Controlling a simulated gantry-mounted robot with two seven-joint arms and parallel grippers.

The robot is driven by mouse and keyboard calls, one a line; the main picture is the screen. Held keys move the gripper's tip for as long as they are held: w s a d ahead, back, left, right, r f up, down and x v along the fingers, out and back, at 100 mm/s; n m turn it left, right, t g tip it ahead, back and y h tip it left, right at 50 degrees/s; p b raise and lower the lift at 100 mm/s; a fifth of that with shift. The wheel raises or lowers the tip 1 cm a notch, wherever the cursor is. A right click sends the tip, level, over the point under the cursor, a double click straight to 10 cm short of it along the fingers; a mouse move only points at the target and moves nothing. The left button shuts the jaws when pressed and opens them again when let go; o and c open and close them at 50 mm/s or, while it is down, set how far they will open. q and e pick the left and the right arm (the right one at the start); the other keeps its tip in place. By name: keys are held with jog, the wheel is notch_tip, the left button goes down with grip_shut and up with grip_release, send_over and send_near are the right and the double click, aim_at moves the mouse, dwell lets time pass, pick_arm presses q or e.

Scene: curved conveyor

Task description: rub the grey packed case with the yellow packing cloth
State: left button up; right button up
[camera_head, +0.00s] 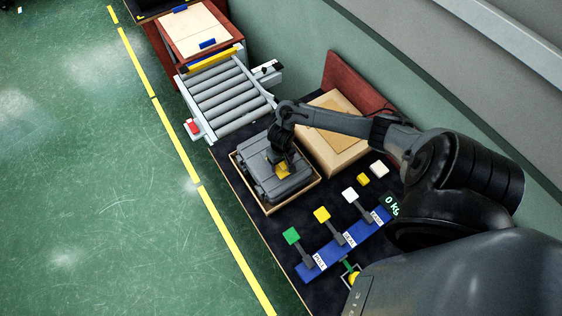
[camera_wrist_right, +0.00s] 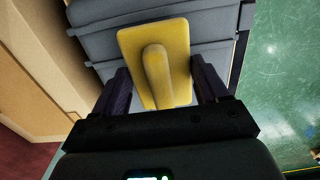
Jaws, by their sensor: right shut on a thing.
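The grey packed case (camera_head: 262,181) lies in a shallow tan tray (camera_head: 268,211) on the dark table. My right gripper (camera_head: 281,164) is over the case and shut on the yellow packing cloth (camera_head: 284,171). In the right wrist view the cloth (camera_wrist_right: 180,62) is a flat yellow pad with a raised grip between my two fingers. The grey ribbed case (camera_wrist_right: 215,18) lies right behind it; whether they touch I cannot tell for certain. My left gripper is not in view.
A cardboard box (camera_head: 331,135) stands beside the tray. A roller conveyor (camera_head: 228,100) lies beyond it. A blue rack (camera_head: 343,246) with green, yellow and white-topped stamps stands nearer, by a yellow block (camera_head: 363,179) and a white block (camera_head: 379,169).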

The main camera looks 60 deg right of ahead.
jog(key=shift+f, duration=0.15)
dwell(0.7)
jog(key=shift+f+b, duration=0.4)
jog(key=shift+f, duration=0.45)
